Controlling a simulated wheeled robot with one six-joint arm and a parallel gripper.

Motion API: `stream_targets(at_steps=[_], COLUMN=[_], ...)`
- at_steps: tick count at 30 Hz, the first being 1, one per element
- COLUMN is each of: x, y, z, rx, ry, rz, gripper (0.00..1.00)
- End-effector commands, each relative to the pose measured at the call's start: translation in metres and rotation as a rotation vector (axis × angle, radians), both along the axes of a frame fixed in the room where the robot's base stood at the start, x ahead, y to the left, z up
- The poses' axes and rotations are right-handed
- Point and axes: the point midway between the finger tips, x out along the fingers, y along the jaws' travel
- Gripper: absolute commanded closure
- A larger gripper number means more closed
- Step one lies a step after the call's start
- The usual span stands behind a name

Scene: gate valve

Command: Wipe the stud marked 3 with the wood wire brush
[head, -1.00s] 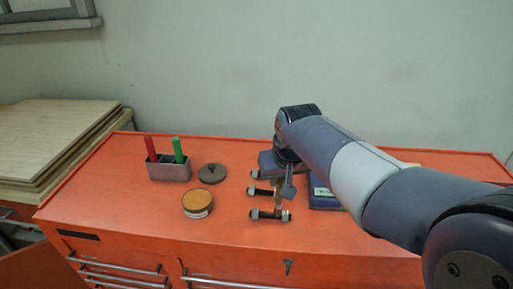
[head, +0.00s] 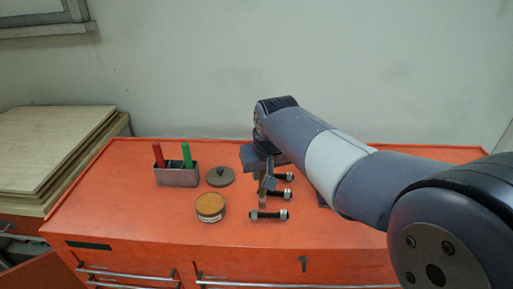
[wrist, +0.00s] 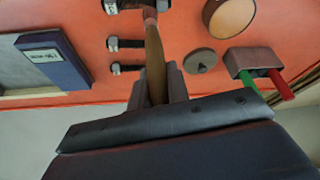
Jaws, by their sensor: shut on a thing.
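My gripper (wrist: 157,90) is shut on the wood wire brush (wrist: 154,62), whose brown handle points away from the jaws. In the head view the brush (head: 262,199) hangs below my gripper (head: 267,182), over the nearest stud. Three dark studs with grey nuts lie in a row: the nearest (head: 268,215), the middle (head: 282,194) and the far one (head: 283,177). In the wrist view the brush's far end overlaps the right end of the nearest stud (wrist: 130,4); I cannot tell if they touch. Pale tags sit at the studs' ends, but I cannot read their numbers.
An open tin (head: 210,207), a round dark lid (head: 220,177) and a grey holder (head: 178,177) with red and green handles stand left on the orange cabinet top (head: 120,210).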

Motion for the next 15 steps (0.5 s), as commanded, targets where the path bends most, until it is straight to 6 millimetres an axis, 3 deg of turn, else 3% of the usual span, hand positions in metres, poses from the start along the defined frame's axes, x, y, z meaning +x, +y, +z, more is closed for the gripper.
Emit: stream_targets(at_steps=[15], x=[0.002], y=[-0.005], z=[0.05], rx=[-0.001], ry=[0.003], rz=[-0.004], gripper=[1.0])
